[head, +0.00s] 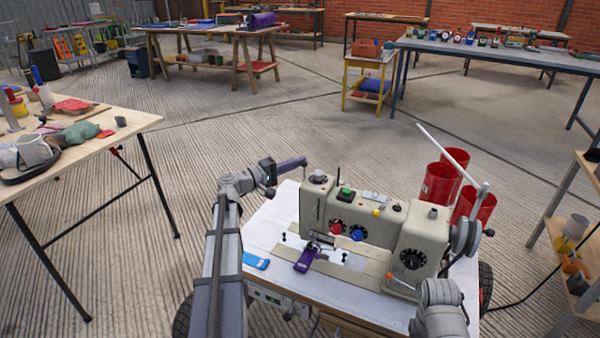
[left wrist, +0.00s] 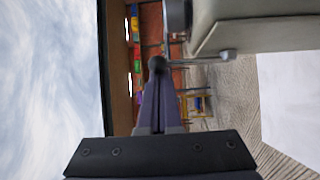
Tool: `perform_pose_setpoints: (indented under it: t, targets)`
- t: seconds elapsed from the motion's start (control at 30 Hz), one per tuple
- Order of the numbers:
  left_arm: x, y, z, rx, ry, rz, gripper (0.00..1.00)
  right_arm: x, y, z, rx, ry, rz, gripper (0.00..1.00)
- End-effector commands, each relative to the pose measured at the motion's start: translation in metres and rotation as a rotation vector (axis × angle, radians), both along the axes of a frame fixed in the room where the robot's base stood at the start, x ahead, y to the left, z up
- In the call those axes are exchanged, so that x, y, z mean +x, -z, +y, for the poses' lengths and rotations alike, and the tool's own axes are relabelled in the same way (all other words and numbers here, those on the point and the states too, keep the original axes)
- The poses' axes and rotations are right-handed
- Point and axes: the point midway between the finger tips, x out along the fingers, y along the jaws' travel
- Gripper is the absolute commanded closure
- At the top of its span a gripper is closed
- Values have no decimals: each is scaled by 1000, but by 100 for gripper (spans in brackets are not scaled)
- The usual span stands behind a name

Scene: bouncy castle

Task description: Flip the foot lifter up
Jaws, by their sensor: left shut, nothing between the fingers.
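The sewing machine (head: 370,225) is a beige body on a white table. In the left wrist view its body (left wrist: 265,22) fills the upper right. The foot lifter (left wrist: 205,60) shows there as a thin metal lever with a dark ball knob, running along the edge of the body. I cannot make it out clearly in the head view. My left gripper (head: 300,162) is shut and empty at the machine's left end, above the table. In the left wrist view its purple fingertips (left wrist: 157,88) are close to the knob; I cannot tell whether they touch. My right gripper is out of view.
A purple piece (head: 307,258) lies on the machine bed, and a blue one (head: 255,261) lies on the white tabletop (head: 268,225). Red bins (head: 438,185) stand behind the machine at the right. A wooden table (head: 130,125) stands at left; open floor lies beyond.

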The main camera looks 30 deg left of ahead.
Motion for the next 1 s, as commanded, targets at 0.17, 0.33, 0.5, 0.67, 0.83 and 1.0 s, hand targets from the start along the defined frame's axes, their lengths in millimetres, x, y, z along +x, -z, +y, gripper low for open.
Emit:
perform_pose_setpoints:
  t: [0.17,0.33,0.5,0.67,0.83,1.0]
  targets:
    - [-12,4,-1,5,0,-97,100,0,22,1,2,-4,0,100]
    - [-19,2,-1,6,0,-99,100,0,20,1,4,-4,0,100]
    - [-24,4,-2,6,0,-98,100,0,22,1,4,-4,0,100]
    - [-26,4,-2,7,0,-97,100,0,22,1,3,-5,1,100]
    - [-27,5,-2,7,1,-97,100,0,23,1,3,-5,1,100]
    - [-27,5,-2,7,1,-97,100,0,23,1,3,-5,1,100]
